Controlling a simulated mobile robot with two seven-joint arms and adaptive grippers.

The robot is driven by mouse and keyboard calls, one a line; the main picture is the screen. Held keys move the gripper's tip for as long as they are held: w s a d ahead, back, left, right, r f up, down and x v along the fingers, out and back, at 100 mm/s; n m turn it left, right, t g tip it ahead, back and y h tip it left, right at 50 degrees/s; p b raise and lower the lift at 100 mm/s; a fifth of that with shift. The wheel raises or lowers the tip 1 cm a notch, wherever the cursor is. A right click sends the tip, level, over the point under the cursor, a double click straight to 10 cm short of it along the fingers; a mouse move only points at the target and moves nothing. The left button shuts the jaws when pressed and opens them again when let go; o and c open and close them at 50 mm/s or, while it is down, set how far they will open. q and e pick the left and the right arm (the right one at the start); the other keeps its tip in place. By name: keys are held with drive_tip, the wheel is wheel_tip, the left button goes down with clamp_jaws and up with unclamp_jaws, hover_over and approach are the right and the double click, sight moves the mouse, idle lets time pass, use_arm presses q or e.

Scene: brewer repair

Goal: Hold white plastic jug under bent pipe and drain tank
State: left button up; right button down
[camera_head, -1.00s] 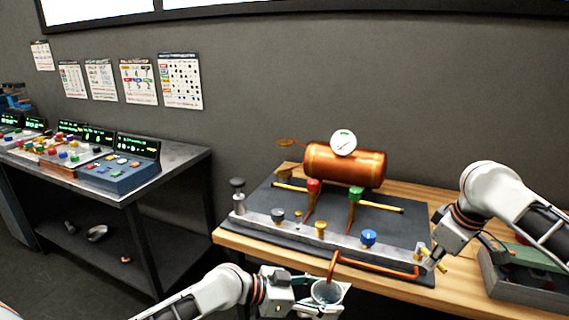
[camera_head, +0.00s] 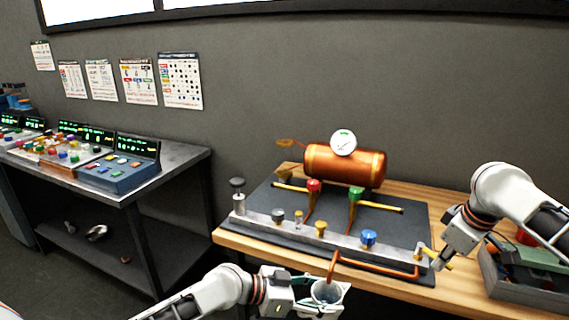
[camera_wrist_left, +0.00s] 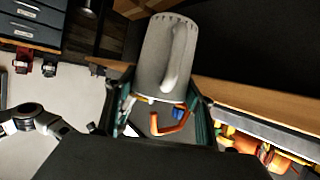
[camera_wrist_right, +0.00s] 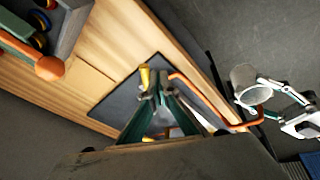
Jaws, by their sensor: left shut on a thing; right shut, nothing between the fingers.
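My left gripper (camera_head: 313,290) is shut on the white plastic jug (camera_head: 330,292), beside the bench's front edge. The jug also fills the upper middle of the left wrist view (camera_wrist_left: 165,55). The orange bent pipe (camera_head: 378,268) runs along the front of the bench, and its down-turned end is at the jug's open mouth. I cannot tell whether liquid flows. The copper tank (camera_head: 344,165) with a white gauge stands at the back of the rig. My right gripper (camera_head: 437,263) is shut and empty beside the yellow handle (camera_head: 424,249) at the right end of the metal bar.
The metal bar (camera_head: 290,226) carries several coloured knobs over a dark mat (camera_head: 262,203). A grey box (camera_head: 510,283) of parts stands at the right on the wooden bench. A separate table (camera_head: 185,170) with control panels is at the left.

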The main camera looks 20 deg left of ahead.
drive_tip(key=shift+w+d, duration=0.15)
drive_tip(key=shift+d, duration=0.05)
drive_tip(key=shift+w+d, duration=0.3)
drive_tip(key=shift+d, duration=0.05)
idle(0.4)
drive_tip(key=shift+w+d, duration=0.4)
drive_tip(key=shift+w, duration=0.05)
